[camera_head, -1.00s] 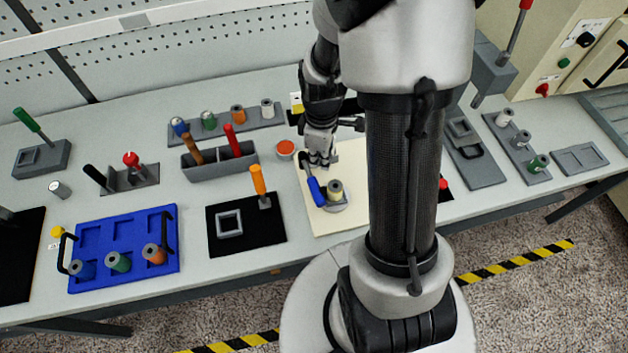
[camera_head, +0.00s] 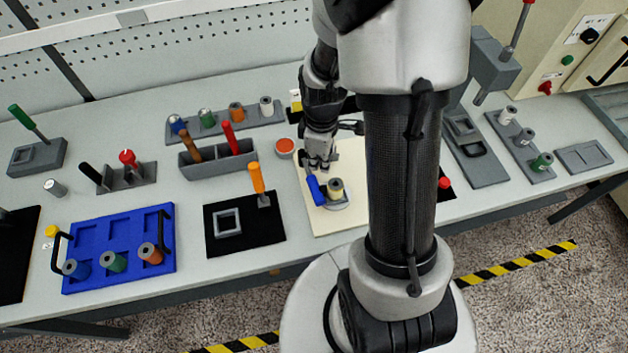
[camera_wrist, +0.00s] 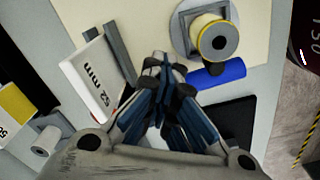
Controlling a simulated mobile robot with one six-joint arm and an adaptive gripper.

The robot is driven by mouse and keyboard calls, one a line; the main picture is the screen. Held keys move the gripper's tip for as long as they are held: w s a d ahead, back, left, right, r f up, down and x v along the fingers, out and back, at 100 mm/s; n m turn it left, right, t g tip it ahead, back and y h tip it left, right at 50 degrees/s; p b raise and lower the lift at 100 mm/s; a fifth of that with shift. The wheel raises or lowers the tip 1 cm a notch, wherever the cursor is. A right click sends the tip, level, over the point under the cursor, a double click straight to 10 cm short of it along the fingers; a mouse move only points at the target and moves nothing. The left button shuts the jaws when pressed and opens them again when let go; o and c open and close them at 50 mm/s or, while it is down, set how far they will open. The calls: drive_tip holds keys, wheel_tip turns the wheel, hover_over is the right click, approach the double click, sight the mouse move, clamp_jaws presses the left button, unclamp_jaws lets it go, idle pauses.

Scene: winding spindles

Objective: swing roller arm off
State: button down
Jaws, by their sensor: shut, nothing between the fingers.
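The roller arm shows as a blue handle (camera_head: 314,190) beside a cream spool (camera_head: 335,186) on a grey base, on the cream mat (camera_head: 353,155). In the wrist view the blue handle (camera_wrist: 218,73) lies just below the spool (camera_wrist: 213,36), close to its edge. I cannot tell whether the two touch. My gripper (camera_head: 320,162) is just behind the handle, over the mat. In the wrist view its fingertips (camera_wrist: 158,62) are together and empty, to the left of the handle, with a gap between. The rest of the roller arm is hard to make out.
A grey tool bin (camera_head: 217,160) and an orange-topped round tin (camera_head: 285,147) stand left of the mat. A black mat (camera_head: 265,232) with an orange-handled tool lies to the left. A white marked block (camera_wrist: 97,78) is left of my fingers in the wrist view.

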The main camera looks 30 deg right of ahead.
drive_tip(key=shift+f+b, duration=0.7)
drive_tip(key=shift+f, duration=0.4)
drive_tip(key=shift+a, duration=0.1)
drive_tip(key=shift+w+a, duration=0.15)
drive_tip(key=shift+a, duration=0.4)
drive_tip(key=shift+w+a, duration=0.15)
drive_tip(key=shift+a, duration=0.35)
